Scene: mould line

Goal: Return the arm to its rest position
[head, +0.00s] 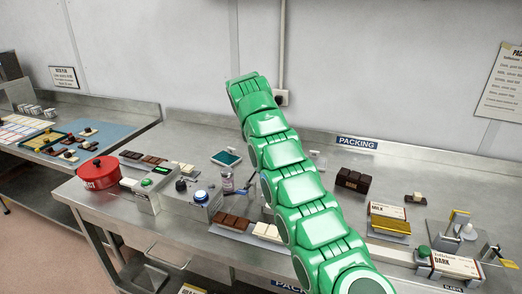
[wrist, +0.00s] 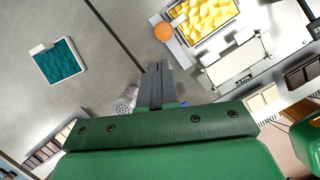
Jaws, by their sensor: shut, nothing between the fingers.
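My green segmented arm (head: 290,170) rises from the bottom of the head view, leaning up and left over the packing table (head: 130,205). My gripper is mostly hidden behind the arm links there. In the wrist view my gripper (wrist: 156,68) points away from the camera, its grey fingers together with nothing between them. It is over the grey metal surface, beside a small pale jar with a perforated top (wrist: 124,106). How high it is above the surface I cannot tell.
A red pot (head: 98,172), a control box with a blue knob (head: 202,203) and chocolate bars (head: 232,222) stand left of my arm. A dark chocolate block (head: 353,180) and a gold-wrapped MILK bar (head: 389,219) are on the right. A teal pad (wrist: 62,62) lies left.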

